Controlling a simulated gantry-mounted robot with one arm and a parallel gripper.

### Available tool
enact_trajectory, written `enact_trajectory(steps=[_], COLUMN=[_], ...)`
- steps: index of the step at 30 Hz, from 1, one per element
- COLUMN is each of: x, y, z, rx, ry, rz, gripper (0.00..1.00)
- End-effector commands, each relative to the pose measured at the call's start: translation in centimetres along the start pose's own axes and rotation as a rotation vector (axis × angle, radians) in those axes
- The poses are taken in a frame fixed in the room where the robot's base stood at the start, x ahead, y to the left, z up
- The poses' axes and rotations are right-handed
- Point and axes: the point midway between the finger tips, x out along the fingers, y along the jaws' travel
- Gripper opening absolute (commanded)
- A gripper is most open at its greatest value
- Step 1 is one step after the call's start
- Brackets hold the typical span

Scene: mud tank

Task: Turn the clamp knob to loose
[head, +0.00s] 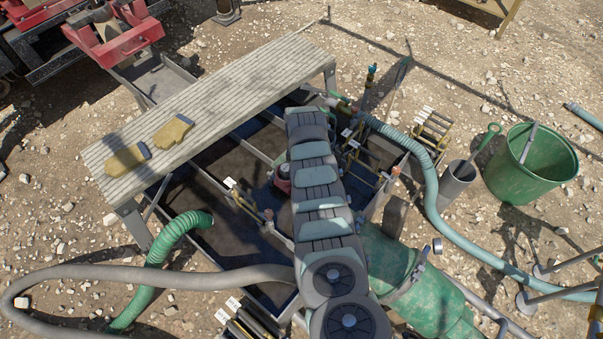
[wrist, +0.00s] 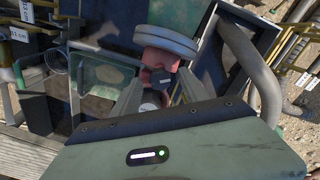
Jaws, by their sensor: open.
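In the wrist view, my gripper (wrist: 160,88) is open, with its two grey fingers apart and pointing into the tank. A red fitting (wrist: 158,61) with a grey round disc on top lies beyond the fingers. A small dark round piece, which may be the clamp knob (wrist: 160,78), shows between the fingers below the red fitting. I cannot tell how it is turned, or whether a finger touches it. In the head view, a red part (head: 283,178) shows just left of my arm, which hides my gripper.
The mud tank is under my arm. A slatted walkway (head: 215,100) with two gloves (head: 172,131) spans its left side.

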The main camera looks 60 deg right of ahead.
Motion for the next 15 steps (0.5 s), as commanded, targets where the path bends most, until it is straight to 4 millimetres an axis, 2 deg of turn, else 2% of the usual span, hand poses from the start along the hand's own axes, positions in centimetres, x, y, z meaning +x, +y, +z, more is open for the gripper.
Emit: enact_trajectory(steps=[5, 15], x=[-1.7, -8.2], y=[0.0, 0.1], z=[0.0, 0.0], rx=[0.000, 0.000], ry=[0.000, 0.000], rz=[0.001, 0.004], gripper=[0.52, 0.52])
